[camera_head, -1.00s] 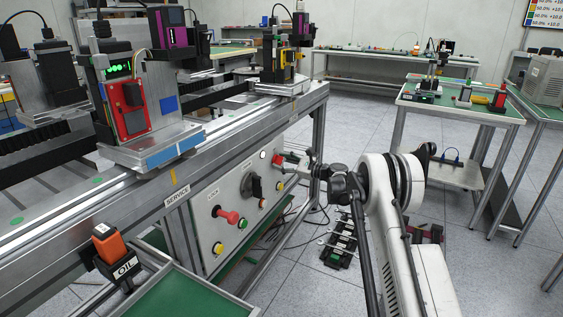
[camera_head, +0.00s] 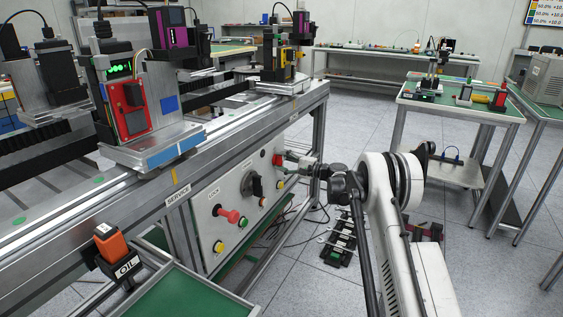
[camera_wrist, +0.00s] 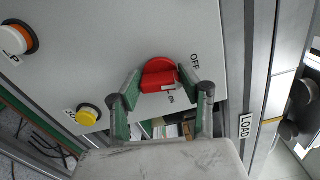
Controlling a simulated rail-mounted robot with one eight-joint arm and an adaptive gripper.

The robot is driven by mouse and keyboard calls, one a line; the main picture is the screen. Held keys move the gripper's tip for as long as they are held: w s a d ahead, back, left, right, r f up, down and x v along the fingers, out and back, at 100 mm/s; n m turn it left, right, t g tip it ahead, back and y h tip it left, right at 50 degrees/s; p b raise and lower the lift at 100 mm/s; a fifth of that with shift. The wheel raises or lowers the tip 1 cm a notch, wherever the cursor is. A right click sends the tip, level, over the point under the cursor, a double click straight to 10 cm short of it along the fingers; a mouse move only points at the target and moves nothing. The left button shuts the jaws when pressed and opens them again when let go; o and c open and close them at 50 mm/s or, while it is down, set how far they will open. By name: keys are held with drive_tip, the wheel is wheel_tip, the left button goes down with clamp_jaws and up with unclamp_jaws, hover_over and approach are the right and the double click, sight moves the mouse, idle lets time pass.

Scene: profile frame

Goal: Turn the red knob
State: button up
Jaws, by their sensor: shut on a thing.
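The red knob (camera_wrist: 160,75) is on a light grey panel in the wrist view, with its raised grip between my fingertips. The labels "OFF" and "ON" stand right of and below it. My gripper (camera_wrist: 160,81) is shut on the knob, one green-padded finger on each side. In the head view the red knob (camera_head: 278,159) is small, at the far end of the slanted control panel. My gripper (camera_head: 288,161) reaches it from the right and its fingers are too small to make out there.
The panel (camera_head: 210,240) also carries a red push button (camera_head: 231,215), a black rotary handle (camera_head: 257,187) and yellow buttons. Metal frame legs stand close by.

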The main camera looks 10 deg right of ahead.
drive_tip(key=shift+f+n, duration=0.1)
drive_tip(key=shift+n, duration=1)
drive_tip(key=o, duration=1.1)
drive_tip(key=shift+o, duration=0.2)
drive_tip(key=shift+d, duration=0.1)
drive_tip(key=v, duration=1.2)
